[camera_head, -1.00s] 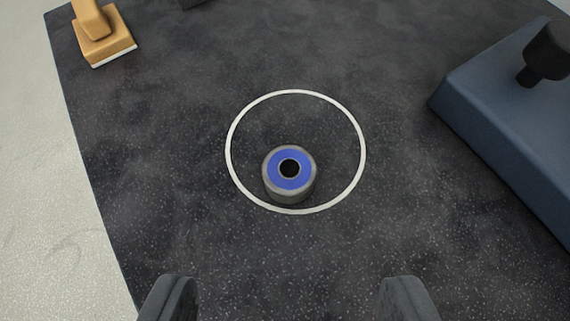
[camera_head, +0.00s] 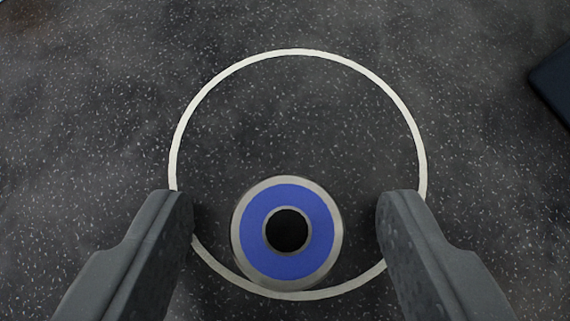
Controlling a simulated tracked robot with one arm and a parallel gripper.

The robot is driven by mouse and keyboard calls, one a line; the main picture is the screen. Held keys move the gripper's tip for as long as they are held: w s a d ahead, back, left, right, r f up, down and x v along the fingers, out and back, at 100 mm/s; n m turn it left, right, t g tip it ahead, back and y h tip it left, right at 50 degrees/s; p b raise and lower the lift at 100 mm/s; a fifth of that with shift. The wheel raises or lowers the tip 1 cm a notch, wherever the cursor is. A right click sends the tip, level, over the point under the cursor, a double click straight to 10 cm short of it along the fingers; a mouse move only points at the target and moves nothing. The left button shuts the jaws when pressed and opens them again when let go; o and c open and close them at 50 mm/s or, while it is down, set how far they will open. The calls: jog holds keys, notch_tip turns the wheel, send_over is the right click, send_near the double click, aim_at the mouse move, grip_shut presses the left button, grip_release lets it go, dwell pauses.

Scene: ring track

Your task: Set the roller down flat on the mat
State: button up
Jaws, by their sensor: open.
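The roller (camera_head: 262,256) is a short grey cylinder with a blue ring on its top face and a dark hole in the middle. It stands on its end on the dark speckled mat (camera_head: 300,120), inside the lower part of a white painted circle (camera_head: 300,52). My gripper (camera_head: 285,205) is open, with one finger to the left of the roller and one to the right. There is a gap between each finger and the roller. Nothing is held. The roller's underside is hidden.
A dark block's corner (camera_head: 556,85) shows at the right edge.

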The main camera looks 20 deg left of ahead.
jog(key=c, duration=1.2)
jog(key=shift+r, duration=0.15)
